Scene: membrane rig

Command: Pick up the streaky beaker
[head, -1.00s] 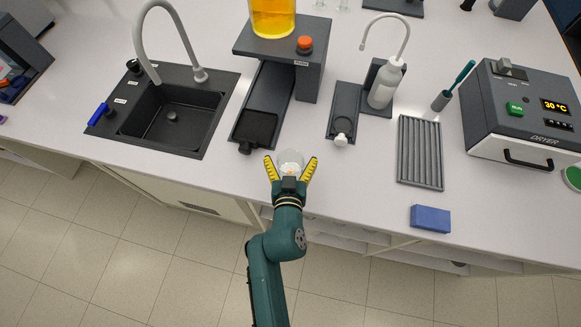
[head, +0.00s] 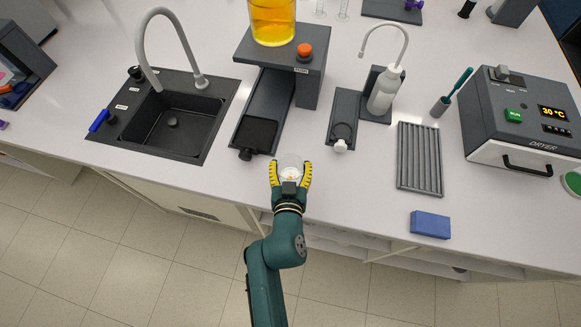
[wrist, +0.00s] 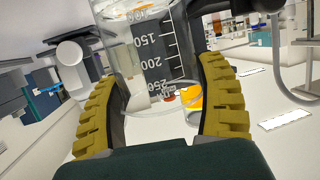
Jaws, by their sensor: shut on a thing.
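The beaker (head: 291,162) is clear glass and stands near the front edge of the bench, between the sink and the drying rack. In the wrist view my gripper (wrist: 165,100) is shut on the beaker. Whether its base touches the bench is hard to tell. Streaks on the glass are not clear at this size.
A black sink (head: 172,118) with a grey tap is at left. A dark stand (head: 283,50) holds a jar of orange liquid behind the beaker. A ribbed grey rack (head: 419,156), a blue block (head: 430,224) and a dryer (head: 520,115) are at right. Bench around the beaker is clear.

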